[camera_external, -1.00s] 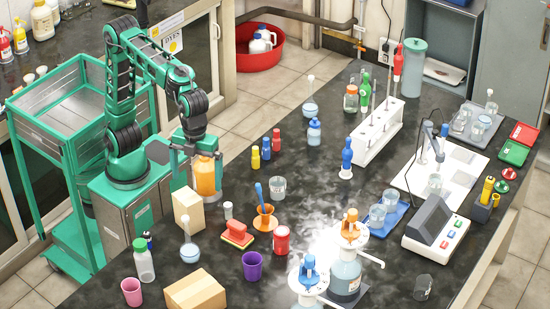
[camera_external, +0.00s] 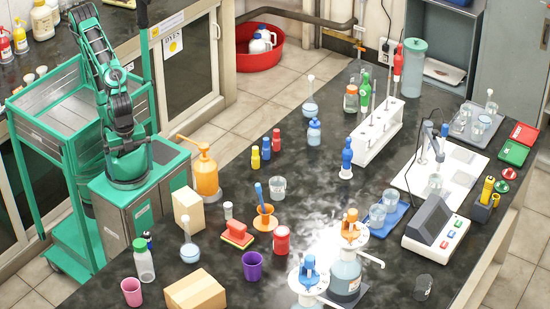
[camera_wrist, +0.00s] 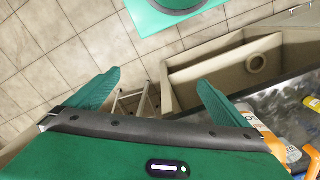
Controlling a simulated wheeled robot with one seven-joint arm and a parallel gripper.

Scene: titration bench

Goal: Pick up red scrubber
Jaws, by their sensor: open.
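The red scrubber (camera_external: 237,235) lies on the dark bench top in the external view. It has a red body on a paler orange-yellow base. It sits just left of the orange mortar (camera_external: 265,218). In the wrist view my gripper (camera_wrist: 155,90) is open and empty, its two green fingers wide apart. Floor tiles and the bench side show beyond the fingers. The scrubber is not in the wrist view. In the external view my arm is folded back over its base, away from the bench, and the gripper cannot be made out there.
Near the scrubber stand a small white-capped bottle (camera_external: 228,210), a round flask (camera_external: 189,250), a red jar (camera_external: 281,240), a purple cup (camera_external: 252,266) and a tan box (camera_external: 188,210). An orange pump bottle (camera_external: 206,170) stands at the bench edge nearest my base.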

